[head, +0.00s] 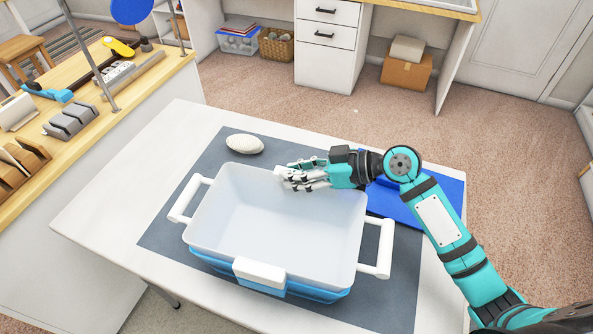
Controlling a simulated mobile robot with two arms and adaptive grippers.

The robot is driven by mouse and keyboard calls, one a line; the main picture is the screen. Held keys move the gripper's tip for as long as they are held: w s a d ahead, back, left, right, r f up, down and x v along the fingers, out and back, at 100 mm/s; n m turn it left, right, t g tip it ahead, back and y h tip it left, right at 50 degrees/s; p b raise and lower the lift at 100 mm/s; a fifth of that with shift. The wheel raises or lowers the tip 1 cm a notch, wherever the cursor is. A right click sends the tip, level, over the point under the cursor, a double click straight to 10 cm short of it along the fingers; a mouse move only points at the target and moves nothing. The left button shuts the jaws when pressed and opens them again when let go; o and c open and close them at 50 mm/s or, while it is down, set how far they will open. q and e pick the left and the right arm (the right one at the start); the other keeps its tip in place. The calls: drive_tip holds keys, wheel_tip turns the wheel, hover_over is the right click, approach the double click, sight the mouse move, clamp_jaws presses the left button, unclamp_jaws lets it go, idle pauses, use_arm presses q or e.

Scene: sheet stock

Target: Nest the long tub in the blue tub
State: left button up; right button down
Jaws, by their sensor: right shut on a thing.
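The long tub (285,222) is a pale, deep, open tub, empty inside, in the middle of the head view. The blue tub (322,292) shows as a blue band below its near wall, mostly hidden by it; I cannot tell how deep the pale tub sits in it. White handles stick out left (184,203) and right (383,249), and a white clasp-like piece (259,271) is at the near side. My right gripper (285,176) is shut on the pale tub's far rim. My left gripper is not in view.
A white oval object (244,144) lies on the dark mat (172,243) behind the tub. A flat blue piece (434,196) lies to the right, partly under my right arm. The white table (118,187) is clear at left. A wooden counter (55,135) with several items stands further left.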

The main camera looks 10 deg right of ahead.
drive_tip(key=shift+f, duration=0.2)
idle(0.4)
drive_tip(key=shift+c, duration=2.3)
unclamp_jaws()
drive_tip(key=shift+s+d, duration=0.1)
drive_tip(key=s+d+b, duration=0.3)
drive_tip(key=s+d, duration=0.1)
drive_tip(key=d, duration=0.3)
drive_tip(key=shift+d, duration=0.4)
drive_tip(key=shift+r, duration=0.1)
